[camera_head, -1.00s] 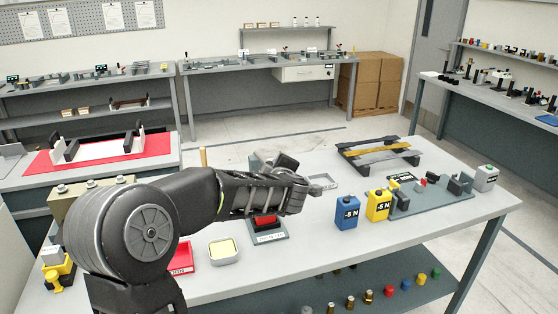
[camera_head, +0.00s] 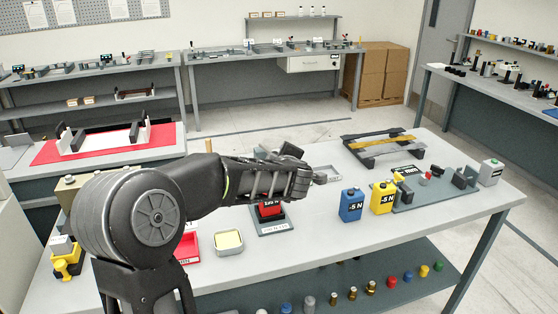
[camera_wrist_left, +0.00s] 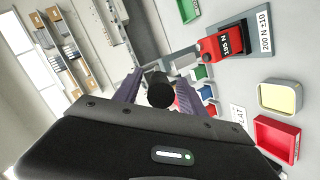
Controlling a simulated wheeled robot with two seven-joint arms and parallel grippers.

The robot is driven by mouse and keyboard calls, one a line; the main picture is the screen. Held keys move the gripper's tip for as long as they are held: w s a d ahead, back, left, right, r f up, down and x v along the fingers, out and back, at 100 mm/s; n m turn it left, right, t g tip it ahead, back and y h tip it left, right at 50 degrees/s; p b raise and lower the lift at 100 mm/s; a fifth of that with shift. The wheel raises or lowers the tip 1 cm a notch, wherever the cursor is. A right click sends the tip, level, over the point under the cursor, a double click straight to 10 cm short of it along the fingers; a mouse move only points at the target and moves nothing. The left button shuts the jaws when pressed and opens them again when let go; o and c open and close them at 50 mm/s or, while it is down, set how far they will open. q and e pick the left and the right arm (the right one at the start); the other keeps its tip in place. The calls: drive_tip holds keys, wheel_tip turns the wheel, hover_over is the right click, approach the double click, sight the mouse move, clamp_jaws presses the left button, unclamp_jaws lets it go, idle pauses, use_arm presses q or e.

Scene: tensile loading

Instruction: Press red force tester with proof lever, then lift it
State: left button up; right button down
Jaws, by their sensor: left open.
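The red force tester (camera_head: 270,210) stands on a grey base plate on the table, partly hidden behind my left forearm. In the left wrist view the red tester (camera_wrist_left: 224,44) shows a white force label and lies to the right of the fingers. My left gripper (camera_head: 318,178) reaches over and past the tester. In the wrist view the left gripper (camera_wrist_left: 157,92) is open, and a round black knob (camera_wrist_left: 160,92) appears between its fingers. I cannot tell whether it touches them or whether it belongs to the proof lever. My right gripper is not in view.
A yellow-filled tray (camera_head: 229,242) and a red tray (camera_head: 191,248) lie in front. A blue -5 N block (camera_head: 351,206) and a yellow -5 N block (camera_head: 383,198) stand to the right, beside a grey fixture plate (camera_head: 432,192). A dark rack (camera_head: 383,150) lies behind.

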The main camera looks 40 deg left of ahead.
use_arm(q)
drive_tip(key=b+v, duration=0.1)
drive_tip(key=v, duration=0.6)
drive_tip(key=shift+s+d, duration=0.25)
idle(0.3)
